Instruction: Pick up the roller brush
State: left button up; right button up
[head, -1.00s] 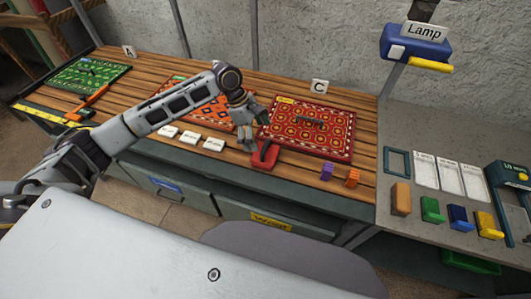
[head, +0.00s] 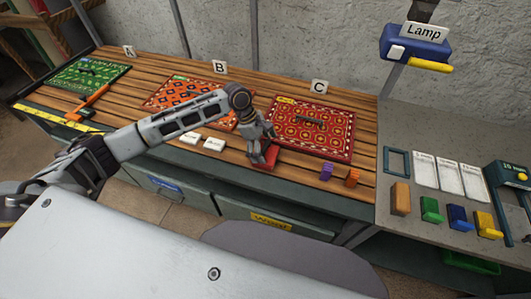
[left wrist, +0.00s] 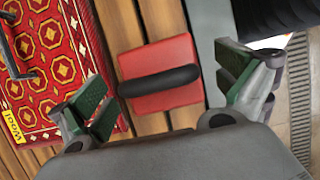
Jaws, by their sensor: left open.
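A red block with a black bar handle (head: 267,166) lies on the wooden bench in front of the red rug C. In the left wrist view the red block (left wrist: 155,58) sits between my spread fingers. My left gripper (head: 261,152) is open just above it, and it shows at the bottom of the left wrist view (left wrist: 167,98). I see no contact. An orange-handled tool (head: 95,97), perhaps a roller, lies in front of the green rug at the left. I cannot tell from its look which tool is the roller brush. My right gripper is not in view.
Red rug (head: 320,118), orange rug (head: 165,96) and green rug (head: 75,73) lie on the bench (head: 360,150). Purple block (head: 327,170) and orange block (head: 352,178) stand to the right. A grey counter (head: 385,215) with coloured blocks adjoins the bench.

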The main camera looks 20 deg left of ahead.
aim_at(267, 153)
pick_arm(q)
jog(key=x, duration=0.3)
jog(key=shift+w+a+f, duration=0.1)
jog(key=shift+w+f, duration=0.05)
jog(key=shift+w, duration=0.05)
jog(key=shift+p+x, duration=0.3)
jog(key=shift+x, duration=0.6)
jog(key=c, duration=1)
jog(key=shift+o, duration=0.2)
jog(key=shift+r, duration=5.05)
